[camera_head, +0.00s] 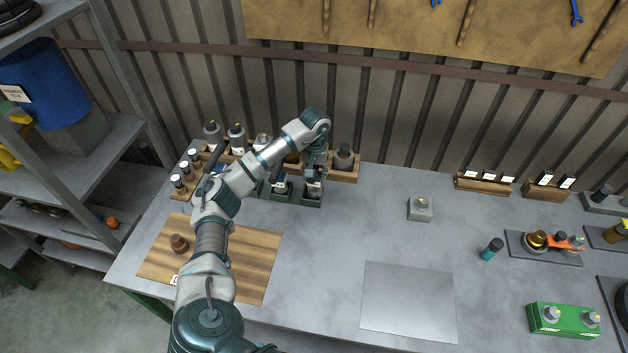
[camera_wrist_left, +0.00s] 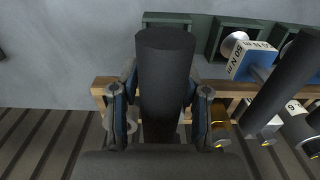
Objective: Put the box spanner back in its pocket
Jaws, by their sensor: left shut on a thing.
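My left gripper (camera_head: 315,178) points down over the row of dark green pockets at the back of the bench. In the left wrist view its two fingers (camera_wrist_left: 163,105) are shut on a thick dark cylinder, which I take to be the box spanner (camera_wrist_left: 165,65). A dark green pocket (camera_wrist_left: 167,17) shows just beyond the spanner's end; it also shows under the gripper in the head view (camera_head: 307,201). The gripper hides much of the spanner, and I cannot tell whether its lower end is inside the pocket. My right gripper is not in view.
A tool with a blue and white label (camera_wrist_left: 245,62) stands in the neighbouring pocket, close to the fingers. A wooden rack (camera_head: 344,173) with several tools runs behind. A grey block (camera_head: 420,209) and a metal plate (camera_head: 408,302) lie to the right, with bare bench around them.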

